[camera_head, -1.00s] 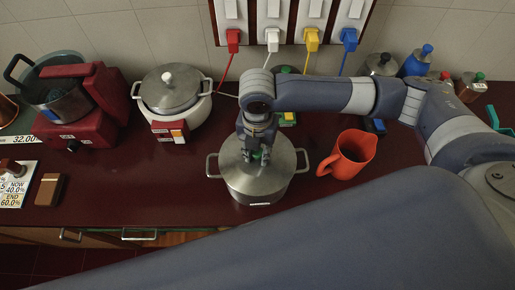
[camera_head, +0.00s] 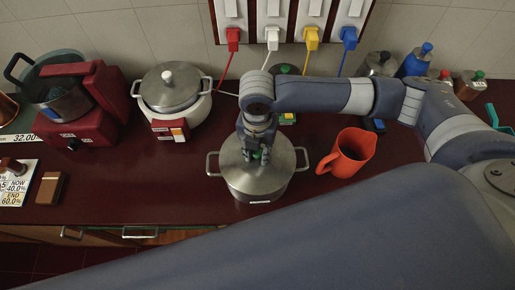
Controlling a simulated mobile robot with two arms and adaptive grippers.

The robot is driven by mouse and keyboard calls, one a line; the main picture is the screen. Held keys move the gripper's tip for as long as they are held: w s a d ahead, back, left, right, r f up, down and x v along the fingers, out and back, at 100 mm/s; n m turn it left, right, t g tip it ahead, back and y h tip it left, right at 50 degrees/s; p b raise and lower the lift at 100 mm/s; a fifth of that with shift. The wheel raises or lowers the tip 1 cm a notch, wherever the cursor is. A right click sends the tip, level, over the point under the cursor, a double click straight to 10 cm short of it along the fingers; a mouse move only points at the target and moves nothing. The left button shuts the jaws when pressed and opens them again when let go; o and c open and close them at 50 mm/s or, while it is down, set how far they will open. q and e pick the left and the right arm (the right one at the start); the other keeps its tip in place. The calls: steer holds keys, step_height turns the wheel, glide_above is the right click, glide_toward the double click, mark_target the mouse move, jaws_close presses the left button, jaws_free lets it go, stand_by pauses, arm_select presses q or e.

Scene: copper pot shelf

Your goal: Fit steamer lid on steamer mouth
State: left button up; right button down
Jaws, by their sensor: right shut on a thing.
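The steamer (camera_head: 256,193) is a steel pot with two side handles, standing near the front edge of the dark red counter. Its round metal lid (camera_head: 281,160) sits over the mouth and looks about level. I cannot tell from above whether it is fully seated. My right gripper (camera_head: 257,157) points down over the lid's centre and is shut on the lid's knob, which is mostly hidden by the fingers. My left gripper is not in view.
An orange pitcher (camera_head: 347,155) stands right of the steamer. A white rice cooker (camera_head: 173,100) and a red appliance (camera_head: 80,115) with a pot stand at left. Several bottles (camera_head: 416,61) are at the back right. Power plugs (camera_head: 271,40) hang on the wall.

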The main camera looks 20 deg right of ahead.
steer(key=shift+f, duration=0.15)
steer(key=c, duration=1.2)
jaws_free()
step_height(320, 180, up, 12)
steer(key=shift+f, duration=0.1)
